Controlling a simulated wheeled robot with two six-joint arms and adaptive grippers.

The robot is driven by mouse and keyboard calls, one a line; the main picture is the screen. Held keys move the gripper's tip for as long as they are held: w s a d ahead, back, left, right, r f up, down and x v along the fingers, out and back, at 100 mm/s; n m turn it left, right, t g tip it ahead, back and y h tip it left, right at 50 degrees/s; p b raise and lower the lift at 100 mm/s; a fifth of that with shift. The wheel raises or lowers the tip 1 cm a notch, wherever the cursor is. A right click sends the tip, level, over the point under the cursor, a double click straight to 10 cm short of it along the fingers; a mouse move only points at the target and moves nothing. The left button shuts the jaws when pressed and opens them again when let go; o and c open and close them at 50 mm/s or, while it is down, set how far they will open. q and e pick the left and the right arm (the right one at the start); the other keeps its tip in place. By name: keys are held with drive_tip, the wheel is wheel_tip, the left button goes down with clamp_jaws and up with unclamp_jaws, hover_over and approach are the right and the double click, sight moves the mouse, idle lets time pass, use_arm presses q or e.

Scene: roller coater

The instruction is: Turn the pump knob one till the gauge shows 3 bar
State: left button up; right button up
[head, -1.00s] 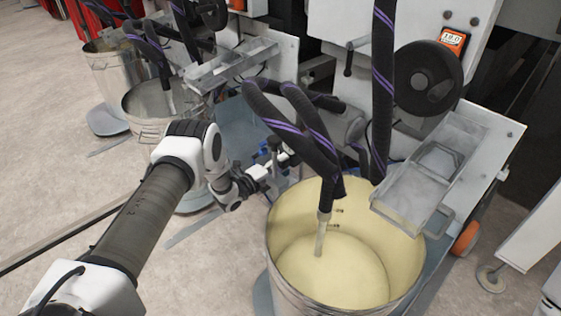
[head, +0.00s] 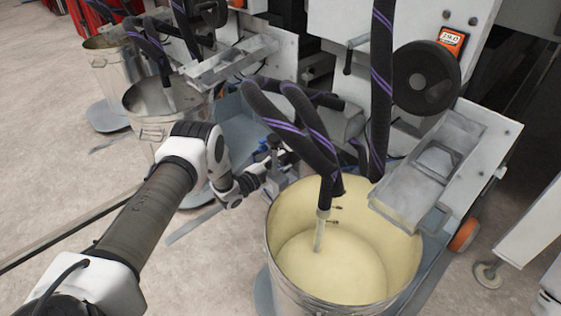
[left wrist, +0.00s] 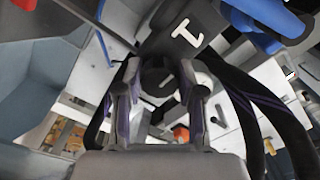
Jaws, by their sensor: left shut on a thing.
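My left gripper (head: 277,172) reaches in behind the near bucket, low at the pump. The knob is partly covered by the fingers. In the head view the knob is too small and hidden to make out. I cannot make out a pressure gauge with a readable needle. My right gripper is not in view.
A bucket of cream liquid (head: 277,262) stands just right of the gripper, with dark purple-striped hoses (head: 312,135) above it. A blue handle (left wrist: 268,16) is close above the fingers. An orange readout (head: 452,39) sits by a black handwheel (head: 427,79).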

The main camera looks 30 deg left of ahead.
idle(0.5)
use_arm(q)
drive_tip(key=o, duration=1.2)
drive_tip(key=shift+c, duration=0.2)
drive_tip(key=shift+s, duration=0.1)
drive_tip(key=v, duration=1.1)
drive_tip(key=shift+s+a, duration=0.15)
drive_tip(key=shift+s, duration=0.2)
